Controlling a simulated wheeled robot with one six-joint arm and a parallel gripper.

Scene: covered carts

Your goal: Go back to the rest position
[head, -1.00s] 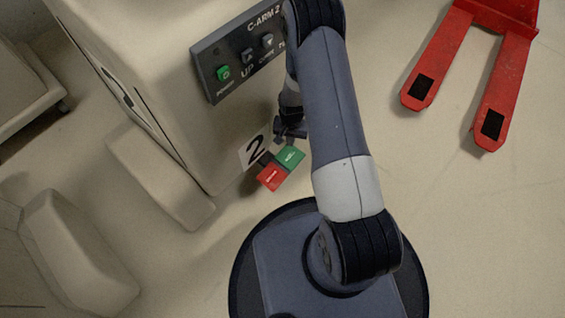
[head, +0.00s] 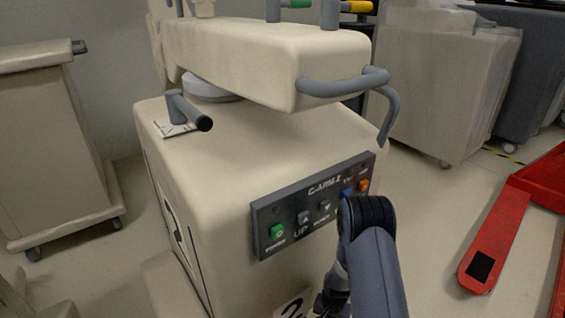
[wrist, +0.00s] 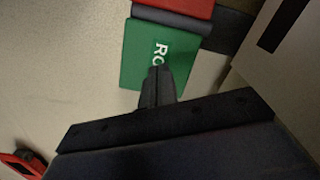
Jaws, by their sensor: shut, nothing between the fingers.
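My gripper shows in the wrist view (wrist: 158,78), its dark fingers together with nothing between them. Its tips appear in front of a green pedal or plate (wrist: 140,50) with white lettering, partly covering it; I cannot tell whether they touch. A red one (wrist: 185,7) lies beside the green one at the top edge. In the head view my arm rises at the lower right in front of the beige C-arm cart (head: 215,235); the gripper itself is mostly hidden low at the picture's bottom edge.
The cart carries a dark control panel (head: 315,205) with coloured buttons, close to my arm. A grey handle (head: 345,82) juts out above it. A red pallet jack fork (head: 495,240) lies on the floor at right. Covered carts (head: 50,150) stand at left and behind.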

